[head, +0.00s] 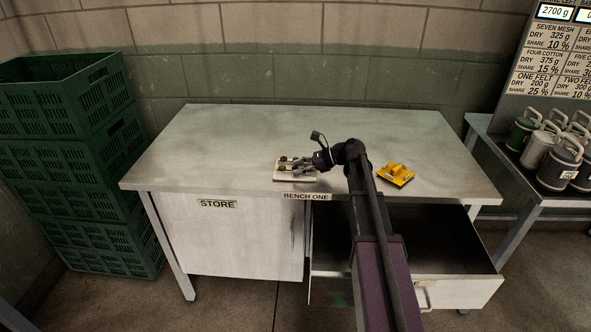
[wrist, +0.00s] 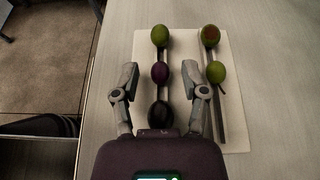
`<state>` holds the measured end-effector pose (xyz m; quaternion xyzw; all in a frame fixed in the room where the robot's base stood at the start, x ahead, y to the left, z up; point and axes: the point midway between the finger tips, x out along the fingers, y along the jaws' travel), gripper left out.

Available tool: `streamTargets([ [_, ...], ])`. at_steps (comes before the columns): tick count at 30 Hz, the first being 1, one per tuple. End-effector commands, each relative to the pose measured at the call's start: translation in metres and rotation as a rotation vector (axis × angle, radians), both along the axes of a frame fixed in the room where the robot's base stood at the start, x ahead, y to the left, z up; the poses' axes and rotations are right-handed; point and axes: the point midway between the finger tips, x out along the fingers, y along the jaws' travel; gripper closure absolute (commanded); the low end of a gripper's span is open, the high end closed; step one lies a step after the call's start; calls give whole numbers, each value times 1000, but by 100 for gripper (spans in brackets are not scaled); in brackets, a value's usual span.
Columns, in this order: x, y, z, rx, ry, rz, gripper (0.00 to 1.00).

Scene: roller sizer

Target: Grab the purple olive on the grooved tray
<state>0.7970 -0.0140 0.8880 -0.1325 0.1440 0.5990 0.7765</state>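The purple olive (wrist: 160,72) sits on the grooved tray (wrist: 237,110), in the middle of the left groove in the wrist view. A green olive (wrist: 160,35) is beyond it and a black olive (wrist: 160,113) is nearer my wrist, partly hidden by it. The right groove holds a green olive with a reddish top (wrist: 210,34) and a plain green olive (wrist: 215,72). My gripper (wrist: 160,72) is open, its fingers on either side of the purple olive without visible contact. In the head view, the tray (head: 283,176) is partly covered by my gripper (head: 294,166).
The tray lies near the front edge of the bench (head: 230,150). A yellow object (head: 396,174) is to its right. Below, a drawer (head: 455,290) stands open. Green crates (head: 85,190) are stacked at left, and lidded canisters (head: 550,150) stand at right. The bench's left and back are clear.

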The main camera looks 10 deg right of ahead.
Motion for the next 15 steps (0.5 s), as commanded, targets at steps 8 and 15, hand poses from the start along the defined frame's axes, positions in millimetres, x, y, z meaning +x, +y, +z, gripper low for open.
streamTargets([
  [8, 0, 0, 0, 0, 0, 0, 89],
  [15, 0, -1, 0, 0, 0, -1, 89],
])
